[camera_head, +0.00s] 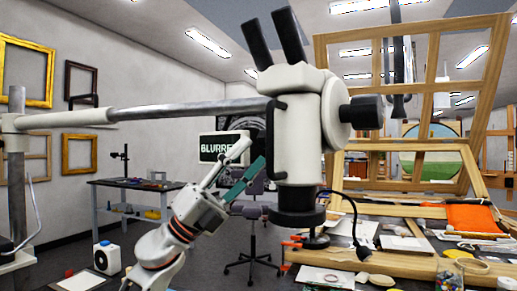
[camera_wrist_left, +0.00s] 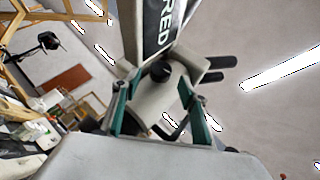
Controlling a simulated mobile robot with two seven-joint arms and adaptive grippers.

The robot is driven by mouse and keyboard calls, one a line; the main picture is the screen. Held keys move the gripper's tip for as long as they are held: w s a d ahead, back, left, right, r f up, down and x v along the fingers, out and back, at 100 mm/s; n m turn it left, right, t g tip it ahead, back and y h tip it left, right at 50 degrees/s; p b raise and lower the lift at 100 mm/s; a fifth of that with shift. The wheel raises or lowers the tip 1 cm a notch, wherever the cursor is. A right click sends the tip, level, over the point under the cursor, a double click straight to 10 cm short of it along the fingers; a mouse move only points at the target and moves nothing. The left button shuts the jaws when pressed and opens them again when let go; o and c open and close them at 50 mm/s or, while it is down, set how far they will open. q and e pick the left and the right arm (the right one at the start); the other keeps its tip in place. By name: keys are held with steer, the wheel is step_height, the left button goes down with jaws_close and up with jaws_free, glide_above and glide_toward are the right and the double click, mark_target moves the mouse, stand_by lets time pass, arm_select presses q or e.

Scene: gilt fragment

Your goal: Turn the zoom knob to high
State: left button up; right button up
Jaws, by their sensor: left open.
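The microscope (camera_head: 297,130) is white, with two black eyepieces on top, and hangs on a grey horizontal boom. A large black knob (camera_head: 367,113) sticks out on its right side. My left gripper (camera_head: 252,158) is open and empty, pointing up just left of the microscope body. In the left wrist view, its teal fingers (camera_wrist_left: 158,108) stand apart, with the pale microscope body (camera_wrist_left: 152,105) seen between them. A round black knob (camera_wrist_left: 160,71) shows above that gap. I cannot tell which knob is the zoom knob or its setting. My right gripper is not in view.
The boom (camera_head: 190,110) crosses above my left arm. A cluttered workbench (camera_head: 400,262) and a wooden frame (camera_head: 430,90) stand at right. Another table (camera_head: 140,187) is at the back left.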

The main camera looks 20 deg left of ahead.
arm_select(q)
steer(key=v, duration=0.8)
steer(key=shift+s, duration=0.1)
